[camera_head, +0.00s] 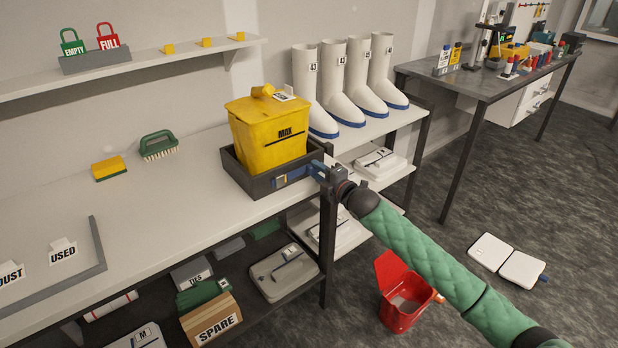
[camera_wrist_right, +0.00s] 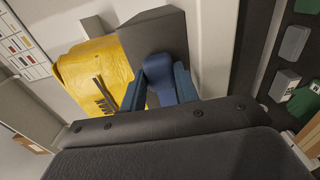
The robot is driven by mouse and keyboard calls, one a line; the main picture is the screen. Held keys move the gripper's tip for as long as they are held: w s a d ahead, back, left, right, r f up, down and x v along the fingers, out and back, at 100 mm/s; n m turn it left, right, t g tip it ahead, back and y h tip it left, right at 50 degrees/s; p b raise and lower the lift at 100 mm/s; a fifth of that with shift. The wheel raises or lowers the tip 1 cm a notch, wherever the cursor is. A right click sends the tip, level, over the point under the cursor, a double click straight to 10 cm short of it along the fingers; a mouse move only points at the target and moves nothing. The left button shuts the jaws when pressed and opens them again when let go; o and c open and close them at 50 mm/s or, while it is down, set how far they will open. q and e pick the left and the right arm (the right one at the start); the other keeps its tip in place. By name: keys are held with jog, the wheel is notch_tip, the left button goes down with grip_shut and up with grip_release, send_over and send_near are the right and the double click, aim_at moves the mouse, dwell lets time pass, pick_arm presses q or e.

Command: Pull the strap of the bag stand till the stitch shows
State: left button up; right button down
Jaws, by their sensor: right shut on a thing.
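The yellow bag (camera_head: 268,132), marked MAX, sits upright in the dark grey bag stand (camera_head: 247,183) on the bench. A blue strap (camera_head: 292,175) runs along the front of the stand to its right corner. My right gripper (camera_head: 318,171) is at that corner, at the bench edge, shut on the strap's end. In the right wrist view, the blue strap (camera_wrist_right: 160,78) lies between the blue fingers (camera_wrist_right: 160,92), in front of the grey stand (camera_wrist_right: 158,30) and yellow bag (camera_wrist_right: 92,72). I cannot make out a stitch. My left gripper is not in view.
White boots (camera_head: 340,85) stand behind and right of the stand. A sponge (camera_head: 109,168) and green brush (camera_head: 158,145) lie to the left on clear bench. A red bin (camera_head: 403,290) stands on the floor under my right arm. Lower shelves hold boxes and trays.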

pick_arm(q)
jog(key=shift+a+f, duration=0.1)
pick_arm(e)
jog(key=shift+w+d, duration=0.15)
jog(key=shift+d, duration=0.1)
jog(key=c, duration=1.3)
grip_release()
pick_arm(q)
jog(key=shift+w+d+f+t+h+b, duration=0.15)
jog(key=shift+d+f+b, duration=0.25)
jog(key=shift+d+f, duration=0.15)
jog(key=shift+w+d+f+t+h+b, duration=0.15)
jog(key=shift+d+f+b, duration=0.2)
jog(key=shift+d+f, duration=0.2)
pick_arm(e)
jog(key=shift+v, duration=3.95)
